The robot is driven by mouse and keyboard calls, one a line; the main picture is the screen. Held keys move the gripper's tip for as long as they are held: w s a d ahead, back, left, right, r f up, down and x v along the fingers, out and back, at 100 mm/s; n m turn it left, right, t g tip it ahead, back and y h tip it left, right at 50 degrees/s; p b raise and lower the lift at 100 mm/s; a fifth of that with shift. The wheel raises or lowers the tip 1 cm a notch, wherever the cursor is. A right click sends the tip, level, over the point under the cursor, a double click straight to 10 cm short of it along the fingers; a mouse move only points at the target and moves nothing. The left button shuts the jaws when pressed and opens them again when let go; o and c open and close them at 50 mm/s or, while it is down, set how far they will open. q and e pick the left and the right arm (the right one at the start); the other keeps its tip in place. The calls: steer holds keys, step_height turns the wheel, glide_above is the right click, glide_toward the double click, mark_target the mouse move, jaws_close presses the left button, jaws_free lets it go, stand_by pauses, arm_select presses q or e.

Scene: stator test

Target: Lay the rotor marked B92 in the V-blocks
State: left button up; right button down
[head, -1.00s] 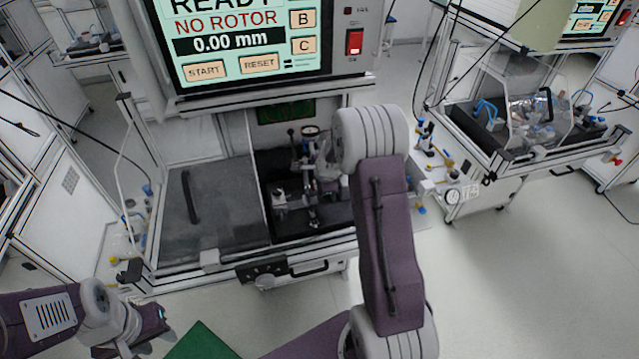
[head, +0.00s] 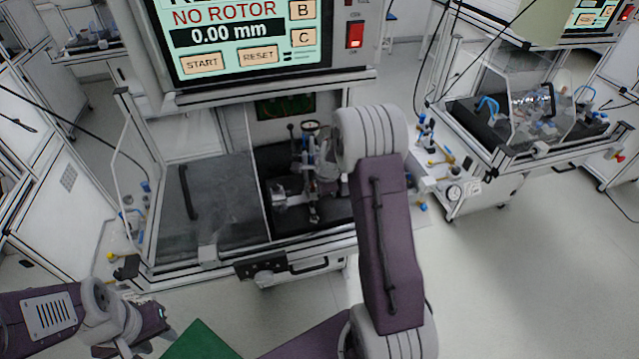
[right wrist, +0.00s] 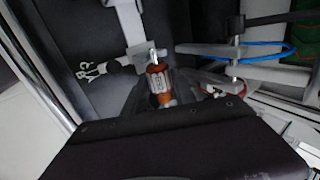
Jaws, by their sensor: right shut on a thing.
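My right gripper (right wrist: 155,88) is shut on a rotor (right wrist: 158,80), a small copper-brown cylinder with a pale printed label and a silvery shaft end. The print is too small to read. The rotor points away from the gripper over the dark floor of the test bench. In the head view my right arm partly hides the gripper and the fixture (head: 312,180). I cannot make out the V-blocks clearly. My left gripper (head: 155,325) is at the lower left, away from the bench; its fingers are too unclear to judge.
The screen (head: 240,45) reads NO ROTOR and 0.00 mm. A clear cover (head: 195,225) with a dark handle lies over the bench's left side; its right side is open. In the right wrist view a grey arm (right wrist: 210,50) and blue tube (right wrist: 265,57) lie close right of the rotor.

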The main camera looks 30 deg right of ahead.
steer(key=c, duration=0.9)
jaws_free()
steer(key=shift+c, duration=0.2)
steer(key=shift+f, duration=0.1)
steer(key=shift+s+r, duration=0.15)
steer(key=shift+r, duration=0.2)
steer(key=p+v, duration=0.2)
steer(key=v, duration=0.6)
steer(key=shift+s, duration=0.15)
steer(key=shift+a+r, duration=0.1)
steer(key=shift+r, duration=0.05)
